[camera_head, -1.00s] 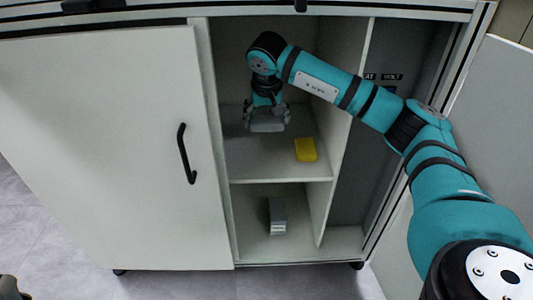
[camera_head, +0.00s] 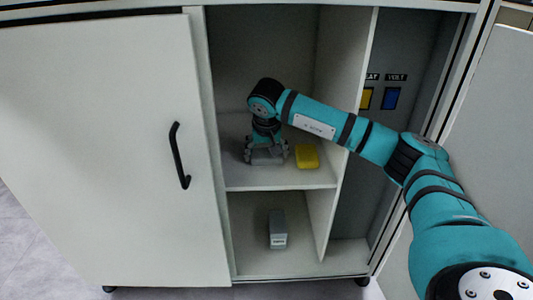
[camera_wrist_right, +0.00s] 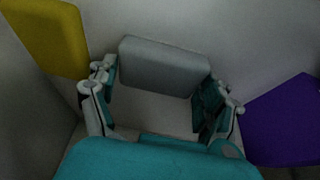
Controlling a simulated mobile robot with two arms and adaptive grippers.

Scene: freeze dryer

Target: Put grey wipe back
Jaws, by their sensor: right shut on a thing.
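The grey wipe (camera_wrist_right: 165,66) is a pale grey block between the fingers of my right gripper (camera_wrist_right: 157,98), which is shut on it. In the head view, my right gripper (camera_head: 266,150) is inside the cabinet, low over the upper shelf, with the grey wipe (camera_head: 264,157) below its wrist. The wipe is at or just above the shelf; I cannot tell whether it touches. A yellow wipe (camera_head: 307,156) lies on the shelf just right of the gripper, and it also shows in the right wrist view (camera_wrist_right: 52,36). My left gripper is not in view.
A purple block (camera_wrist_right: 285,122) shows in the wrist view, hidden in the head view. The shelf (camera_head: 280,182) has side walls. A grey box (camera_head: 278,230) stands in the lower compartment. A closed door (camera_head: 95,150) with a black handle covers the left; an opened door (camera_head: 490,170) stands right.

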